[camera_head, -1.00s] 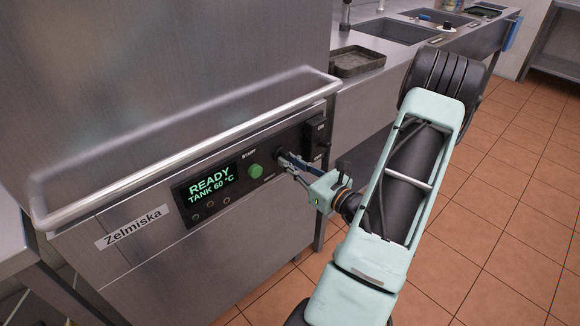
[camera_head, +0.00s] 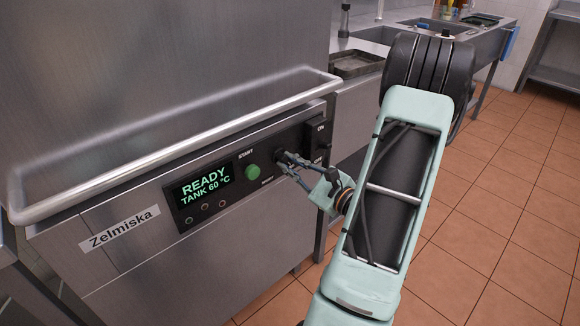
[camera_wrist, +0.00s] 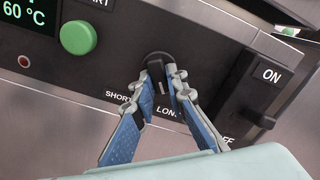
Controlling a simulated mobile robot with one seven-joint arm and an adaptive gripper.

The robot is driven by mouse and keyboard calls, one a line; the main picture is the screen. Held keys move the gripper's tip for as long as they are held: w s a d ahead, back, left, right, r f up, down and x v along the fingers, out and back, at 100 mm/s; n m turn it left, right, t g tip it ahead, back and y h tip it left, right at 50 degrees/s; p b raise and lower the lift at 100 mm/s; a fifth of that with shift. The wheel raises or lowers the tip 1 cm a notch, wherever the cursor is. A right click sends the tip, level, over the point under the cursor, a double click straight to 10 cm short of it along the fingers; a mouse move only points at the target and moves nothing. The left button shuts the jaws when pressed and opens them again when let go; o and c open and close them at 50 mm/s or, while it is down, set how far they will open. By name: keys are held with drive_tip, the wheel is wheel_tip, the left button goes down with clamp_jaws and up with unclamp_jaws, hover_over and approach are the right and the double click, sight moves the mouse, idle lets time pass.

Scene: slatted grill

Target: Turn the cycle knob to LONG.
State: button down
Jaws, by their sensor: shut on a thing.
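The cycle knob (camera_wrist: 157,66) is a dark round knob on the black control panel, with the labels SHORT and LONG below it in the wrist view. My gripper (camera_wrist: 165,88) has its two blue-padded fingers on either side of the knob and is shut on it. In the head view my gripper (camera_head: 286,162) reaches the panel from the right, and its fingers mostly hide the knob. The knob's pointer is partly hidden between the fingers, so I cannot tell exactly which label it faces.
A green START button (camera_head: 253,172) and a display (camera_head: 205,188) reading READY, TANK 60 °C are left of the knob. An ON/OFF switch (camera_wrist: 257,110) is close on the right. A long metal handle bar (camera_head: 180,150) runs above the panel.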

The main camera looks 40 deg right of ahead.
idle(0.4)
drive_tip(key=c, duration=1.9)
unclamp_jaws()
drive_tip(key=shift+c, duration=0.2)
drive_tip(key=shift+s, duration=0.15)
drive_tip(key=s, duration=1.1)
drive_tip(key=shift+s+d, duration=0.4)
drive_tip(key=shift+d, duration=0.05)
